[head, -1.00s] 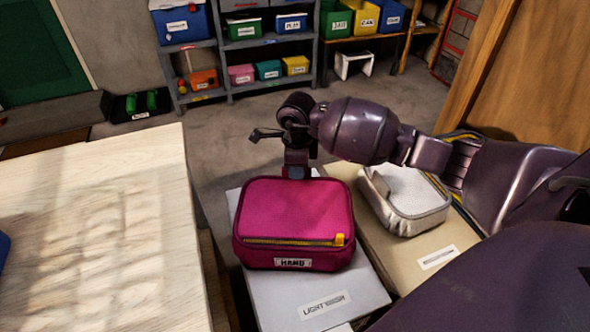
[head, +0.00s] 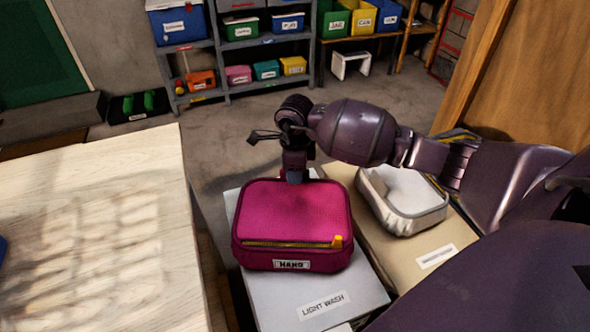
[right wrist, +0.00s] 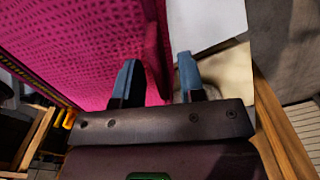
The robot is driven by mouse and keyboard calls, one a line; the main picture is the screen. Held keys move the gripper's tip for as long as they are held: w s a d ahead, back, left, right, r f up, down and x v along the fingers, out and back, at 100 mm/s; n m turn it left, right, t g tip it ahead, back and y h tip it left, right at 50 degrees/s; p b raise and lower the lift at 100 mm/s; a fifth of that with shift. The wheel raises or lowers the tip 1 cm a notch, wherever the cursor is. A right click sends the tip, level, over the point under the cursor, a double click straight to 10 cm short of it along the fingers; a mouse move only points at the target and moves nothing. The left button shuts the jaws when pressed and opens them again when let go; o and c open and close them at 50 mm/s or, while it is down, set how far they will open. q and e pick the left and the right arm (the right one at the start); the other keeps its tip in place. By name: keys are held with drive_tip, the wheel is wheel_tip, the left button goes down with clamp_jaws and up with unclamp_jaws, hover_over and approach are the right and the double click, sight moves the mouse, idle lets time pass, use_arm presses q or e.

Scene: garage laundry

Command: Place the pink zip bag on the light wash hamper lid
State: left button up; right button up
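The pink zip bag (head: 292,215) lies flat on the white lid labelled LIGHT WASH (head: 285,297), zip and name label facing me. It covers much of the lid. My right gripper (head: 294,176) points down at the bag's far edge. In the right wrist view its two fingers (right wrist: 157,80) are apart, with a pink strap or handle of the bag (right wrist: 153,45) between them and a gap beside it. The bag's woven top (right wrist: 75,40) fills the left of that view. My left gripper is not in view.
A pale wooden table (head: 100,230) is at left. Shelves with coloured bins (head: 250,50) stand at the back. A wooden panel (head: 530,80) rises at right.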

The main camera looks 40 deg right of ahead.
wheel_tip(320, 180, up, 12)
drive_tip(key=p, duration=0.2)
idle(0.4)
